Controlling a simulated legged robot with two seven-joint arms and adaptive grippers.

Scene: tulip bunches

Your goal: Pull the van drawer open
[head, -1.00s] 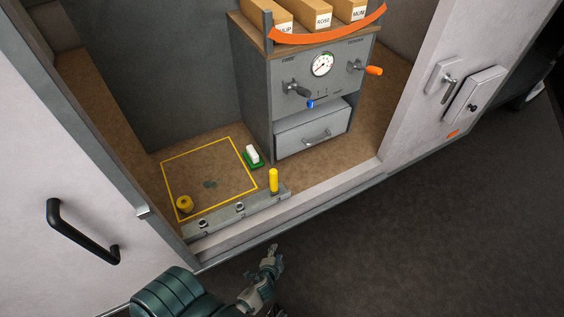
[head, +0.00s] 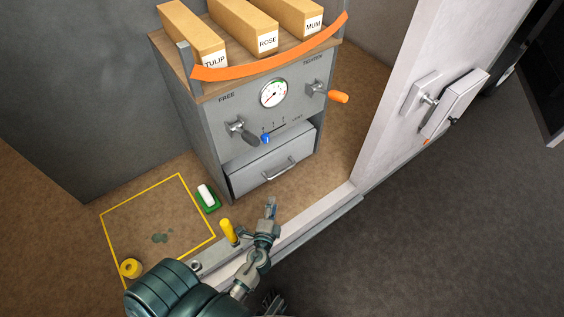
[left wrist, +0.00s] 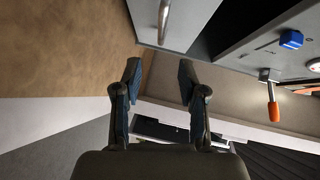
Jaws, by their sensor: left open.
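The grey drawer (head: 252,172) sits low in the cabinet, with a silver bar handle (head: 281,169) on its front. A dark gap shows above the drawer front; I cannot tell how far it stands out. My left gripper (head: 270,207) is open and empty, below and in front of the drawer, apart from the handle. In the left wrist view, its two fingers (left wrist: 160,75) are spread, and the handle (left wrist: 164,18) lies beyond them at the top. I cannot make out my right gripper.
The cabinet has a gauge (head: 273,93), a blue knob (head: 265,139), a grey lever (head: 242,132) and an orange-tipped lever (head: 338,97). A yellow post (head: 228,231) stands left of my left gripper. The van's door sill (head: 318,212) runs beside the arm.

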